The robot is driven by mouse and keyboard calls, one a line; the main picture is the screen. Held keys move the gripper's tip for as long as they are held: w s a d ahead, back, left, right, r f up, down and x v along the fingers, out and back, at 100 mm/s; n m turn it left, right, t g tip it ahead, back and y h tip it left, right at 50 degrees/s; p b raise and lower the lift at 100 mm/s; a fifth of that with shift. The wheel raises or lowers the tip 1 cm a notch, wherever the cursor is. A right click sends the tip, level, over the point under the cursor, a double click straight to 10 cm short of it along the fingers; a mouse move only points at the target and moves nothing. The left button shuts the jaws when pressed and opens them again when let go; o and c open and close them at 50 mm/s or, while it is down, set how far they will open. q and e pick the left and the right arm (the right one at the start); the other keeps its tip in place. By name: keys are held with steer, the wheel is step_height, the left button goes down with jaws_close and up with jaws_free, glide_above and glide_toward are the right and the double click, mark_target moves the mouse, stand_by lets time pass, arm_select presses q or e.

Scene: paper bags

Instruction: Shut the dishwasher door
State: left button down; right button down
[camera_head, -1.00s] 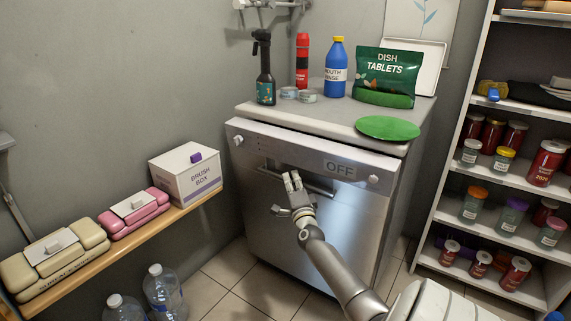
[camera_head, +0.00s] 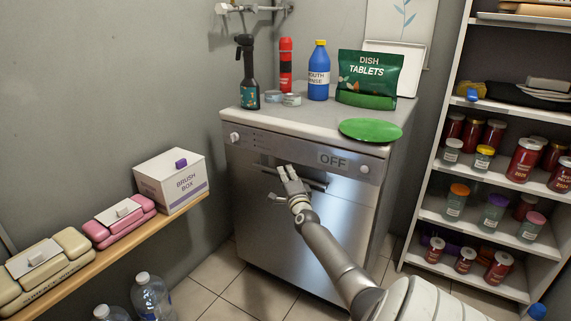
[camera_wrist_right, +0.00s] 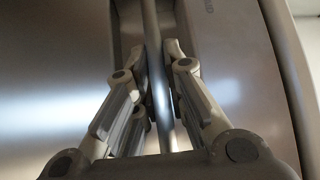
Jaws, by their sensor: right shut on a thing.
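The dishwasher door (camera_head: 290,235) is a brushed steel front that stands upright under the pale worktop. Whether a thin gap is left along its top edge, I cannot tell. Its bar handle (camera_head: 315,184) sits in a recess below the control panel, and the bar (camera_wrist_right: 158,75) runs between my fingers in the right wrist view. My right gripper (camera_head: 287,180) is at the left part of the handle, shut on the bar; it also shows in the right wrist view (camera_wrist_right: 160,65). My left gripper is not in view.
On the worktop (camera_head: 300,120) stand a black spray bottle (camera_head: 247,75), a red bottle (camera_head: 286,65), a blue bottle (camera_head: 318,75), a green pouch (camera_head: 367,78) and a green disc (camera_head: 370,129). A jar shelf (camera_head: 490,188) stands right, a wooden ledge (camera_head: 120,250) left.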

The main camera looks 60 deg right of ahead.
steer(key=c, duration=1.9)
jaws_free()
steer(key=shift+s+d+r, duration=0.15)
steer(key=shift+d+r, duration=0.2)
steer(key=shift+r, duration=0.05)
steer(key=shift+c, duration=0.2)
steer(key=o, duration=0.5)
steer(key=shift+d+f, duration=0.2)
steer(key=shift+f, duration=0.1)
steer(key=shift+c, duration=0.2)
steer(key=shift+a, duration=0.15)
steer(key=shift+a+f, duration=0.1)
steer(key=shift+a+f, duration=0.1)
steer(key=shift+a, duration=0.05)
steer(key=shift+s+a, duration=0.2)
steer(key=shift+a, duration=0.1)
steer(key=v, duration=1.1)
steer(key=shift+d, duration=0.15)
